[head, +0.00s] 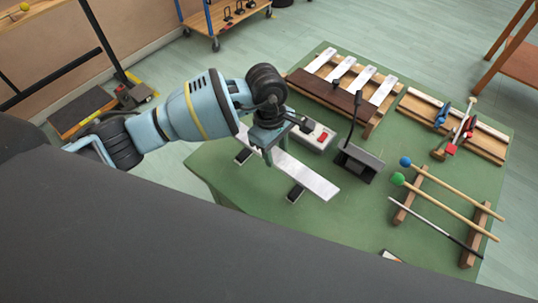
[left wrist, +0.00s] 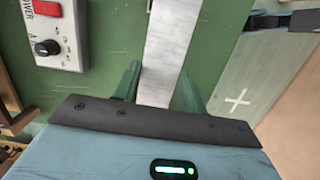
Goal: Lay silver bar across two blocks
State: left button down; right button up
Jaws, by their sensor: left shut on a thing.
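The silver bar (head: 305,177) is a long flat pale strip over the green table, running from upper left to lower right in the head view. My left gripper (head: 266,150) is shut on it, left of its middle. In the left wrist view the bar (left wrist: 171,45) runs between my fingers (left wrist: 158,90). One dark block (head: 243,156) shows beside the bar's left part, and another dark block (head: 295,193) shows by its right part. The bar hides part of each block. I cannot tell whether the bar touches them. My right gripper is not in view.
A power box (head: 313,134) with a red switch stands close behind the bar. A black stand (head: 357,160) is to its right. Mallets (head: 450,190) lie on wooden rails at right. A wooden rack with white bars (head: 382,90) is at the back of the green table (head: 232,183).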

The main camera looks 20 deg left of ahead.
pick_arm(q)
jog(key=shift+a, duration=0.2)
jog(key=shift+a, duration=0.3)
jog(key=shift+a+f, duration=0.25)
jog(key=shift+w+f, duration=0.1)
jog(key=shift+f, duration=1.45)
jog(key=shift+f, duration=0.35)
jog(key=shift+f, duration=0.3)
jog(key=c, duration=0.8)
grip_release()
